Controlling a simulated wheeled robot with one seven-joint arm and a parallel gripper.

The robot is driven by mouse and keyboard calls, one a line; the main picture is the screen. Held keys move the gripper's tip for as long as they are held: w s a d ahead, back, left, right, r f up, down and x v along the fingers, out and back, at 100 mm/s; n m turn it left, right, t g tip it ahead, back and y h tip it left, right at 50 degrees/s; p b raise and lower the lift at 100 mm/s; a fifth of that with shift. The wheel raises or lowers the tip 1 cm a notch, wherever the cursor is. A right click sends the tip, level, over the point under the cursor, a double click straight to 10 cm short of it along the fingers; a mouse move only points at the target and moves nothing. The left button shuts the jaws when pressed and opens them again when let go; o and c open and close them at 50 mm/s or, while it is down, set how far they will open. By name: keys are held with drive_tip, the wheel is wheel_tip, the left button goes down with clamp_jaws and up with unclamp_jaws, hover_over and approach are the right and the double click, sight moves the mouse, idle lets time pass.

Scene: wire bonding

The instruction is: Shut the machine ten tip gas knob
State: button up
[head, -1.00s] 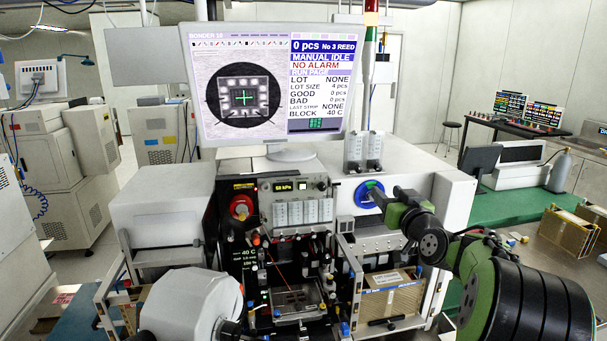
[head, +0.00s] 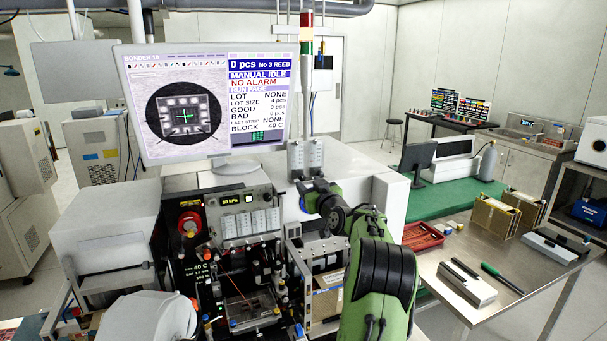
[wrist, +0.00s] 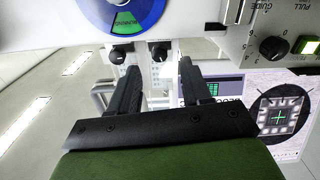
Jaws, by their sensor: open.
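Machine ten's monitor (head: 200,105) reads "BONDER 10". Below it, two pale gas meters (head: 297,158) stand side by side at the machine's top right. In the wrist view two round black knobs, one at left (wrist: 121,54) and one at right (wrist: 160,51), sit near the meters. No label shows which is the tip gas knob. My gripper (wrist: 160,66) is open and empty, its two black fingers pointing toward these knobs. The right knob shows between the fingers, beyond their tips; no contact shows. In the head view my arm reaches in front of the machine's right front, and the fingers are hard to make out.
A blue-rimmed disc (wrist: 128,12) is close by in the wrist view. A panel with another black knob (wrist: 273,47) and a green button is to its right. The monitor stands left of the meters. A steel table (head: 465,300) with tools lies at right.

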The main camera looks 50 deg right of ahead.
sight(303, 178)
drive_tip(key=p+x, duration=0.1)
drive_tip(key=x, duration=0.3)
drive_tip(key=shift+w+d, duration=0.15)
drive_tip(key=shift+w, duration=0.1)
clamp_jaws()
drive_tip(key=shift+m, duration=0.8)
drive_tip(key=m, duration=0.3)
drive_tip(key=shift+b, duration=0.4)
